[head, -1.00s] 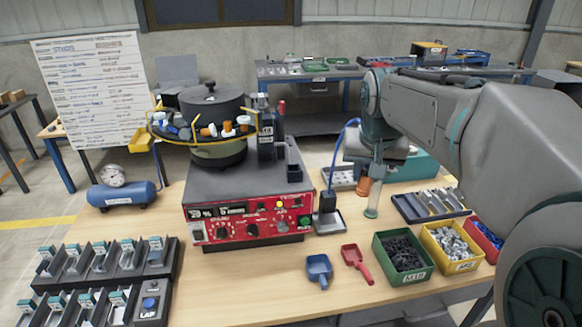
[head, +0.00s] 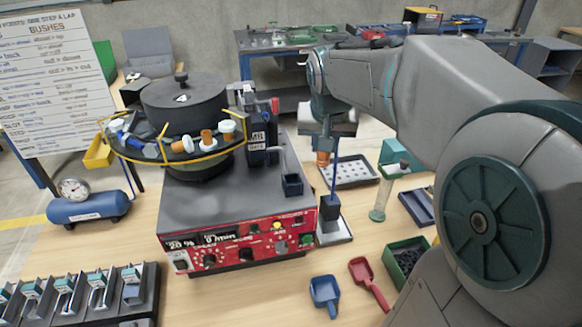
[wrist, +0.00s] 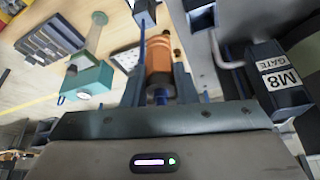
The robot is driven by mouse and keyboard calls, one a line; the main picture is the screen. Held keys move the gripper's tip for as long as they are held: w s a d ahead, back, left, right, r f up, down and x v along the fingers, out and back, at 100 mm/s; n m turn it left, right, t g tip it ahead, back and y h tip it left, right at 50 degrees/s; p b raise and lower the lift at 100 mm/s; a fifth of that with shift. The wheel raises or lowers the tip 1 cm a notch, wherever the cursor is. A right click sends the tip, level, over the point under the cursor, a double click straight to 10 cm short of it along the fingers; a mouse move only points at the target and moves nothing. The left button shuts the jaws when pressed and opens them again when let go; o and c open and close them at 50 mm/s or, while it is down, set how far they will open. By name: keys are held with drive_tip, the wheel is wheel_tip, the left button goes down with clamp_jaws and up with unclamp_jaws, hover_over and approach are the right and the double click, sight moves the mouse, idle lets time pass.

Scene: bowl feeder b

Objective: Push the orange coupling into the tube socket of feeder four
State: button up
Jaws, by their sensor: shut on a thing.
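The orange coupling (head: 322,158) is held upright below my gripper (head: 323,148) in the head view. In the wrist view the coupling (wrist: 158,52) sits between the two fingers of my gripper (wrist: 159,72). The feeder with the red control panel (head: 240,245) stands left of my gripper, with a "4" on its dark bowl lid (head: 182,92). A black block (head: 330,214) with a thin blue line rising from it stands at the feeder's right front corner, below the coupling. I cannot make out the socket opening. The coupling is above the block, apart from it.
The dark M8 gate box (wrist: 280,80) is close beside my gripper. A clear tube stand (head: 381,195) and a perforated tray (head: 355,170) are to the right. Blue (head: 324,292) and red scoops (head: 368,280) lie in front. A blue air tank (head: 88,207) stands left.

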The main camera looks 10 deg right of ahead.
drive_tip(key=shift+w+a+f+p, duration=0.25)
drive_tip(key=shift+w+a+f, duration=0.3)
drive_tip(key=shift+a+f, duration=0.7)
drive_tip(key=shift+w+a+f+p, duration=0.3)
drive_tip(key=shift+w+a+f, duration=0.4)
drive_tip(key=shift+f, duration=0.8)
drive_tip(key=shift+w+a+f+p, duration=0.25)
drive_tip(key=shift+w+a+f, duration=0.15)
drive_tip(key=shift+a+f, duration=0.9)
drive_tip(key=shift+d, duration=0.2)
drive_tip(key=shift+f, duration=0.2)
drive_tip(key=o, duration=1)
